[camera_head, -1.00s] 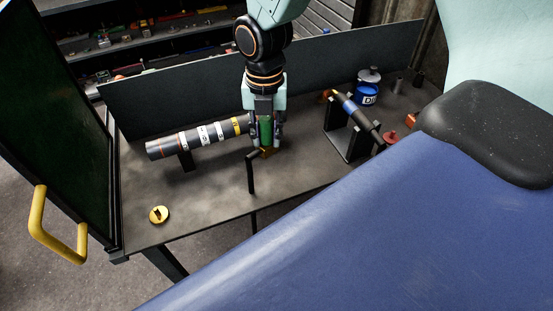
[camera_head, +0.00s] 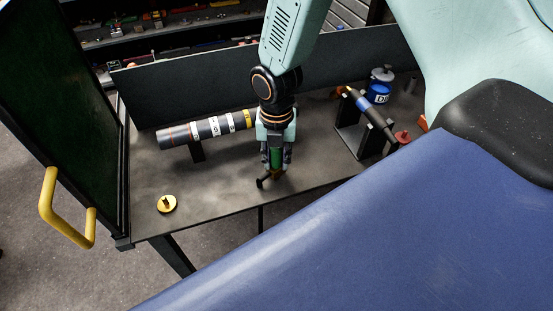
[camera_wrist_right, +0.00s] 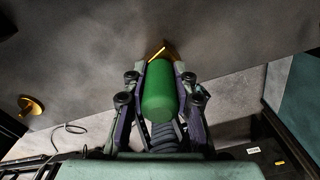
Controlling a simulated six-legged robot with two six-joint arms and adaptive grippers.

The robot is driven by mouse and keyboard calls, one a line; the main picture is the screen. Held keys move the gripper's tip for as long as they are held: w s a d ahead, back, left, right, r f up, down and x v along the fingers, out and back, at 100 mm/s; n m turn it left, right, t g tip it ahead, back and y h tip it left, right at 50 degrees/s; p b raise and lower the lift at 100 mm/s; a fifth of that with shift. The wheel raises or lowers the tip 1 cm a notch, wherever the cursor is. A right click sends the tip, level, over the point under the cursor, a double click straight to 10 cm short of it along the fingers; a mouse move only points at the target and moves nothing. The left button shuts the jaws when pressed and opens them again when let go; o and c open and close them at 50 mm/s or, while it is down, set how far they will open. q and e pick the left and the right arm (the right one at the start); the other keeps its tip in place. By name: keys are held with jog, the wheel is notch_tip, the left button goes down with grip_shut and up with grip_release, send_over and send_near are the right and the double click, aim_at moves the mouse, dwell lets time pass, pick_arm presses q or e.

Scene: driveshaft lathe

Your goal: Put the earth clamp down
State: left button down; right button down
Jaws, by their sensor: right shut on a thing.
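The earth clamp has a green handle (camera_head: 276,158) and a brass-coloured tip, and my right gripper (camera_head: 274,163) is shut on it over the front part of the dark bench. In the right wrist view the green handle (camera_wrist_right: 160,92) lies between the two fingers, with the brass tip (camera_wrist_right: 163,50) pointing away toward the grey bench top. I cannot tell whether the tip touches the bench. My left gripper is not in view.
A dark shaft with white and yellow bands (camera_head: 205,131) rests on a support at the back left. A yellow round piece (camera_head: 167,203) lies front left. A black stand (camera_head: 352,135) holds a blue-banded rod, near a blue pot (camera_head: 379,92). A small black piece (camera_head: 262,182) is beside the clamp.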

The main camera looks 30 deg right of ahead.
jog(key=shift+d+f, duration=0.3)
jog(key=shift+d, duration=0.15)
jog(key=shift+a+f, duration=0.15)
jog(key=shift+a, duration=0.05)
jog(key=c, duration=1.3)
grip_release()
jog(key=shift+a, duration=0.15)
jog(key=shift+o, duration=1.1)
jog(key=shift+d, duration=0.25)
jog(key=shift+a+r, duration=0.15)
jog(key=shift+r, duration=0.35)
notch_tip(320, 180, up, 11)
jog(key=shift+r+p, duration=0.15)
jog(key=shift+p, duration=0.45)
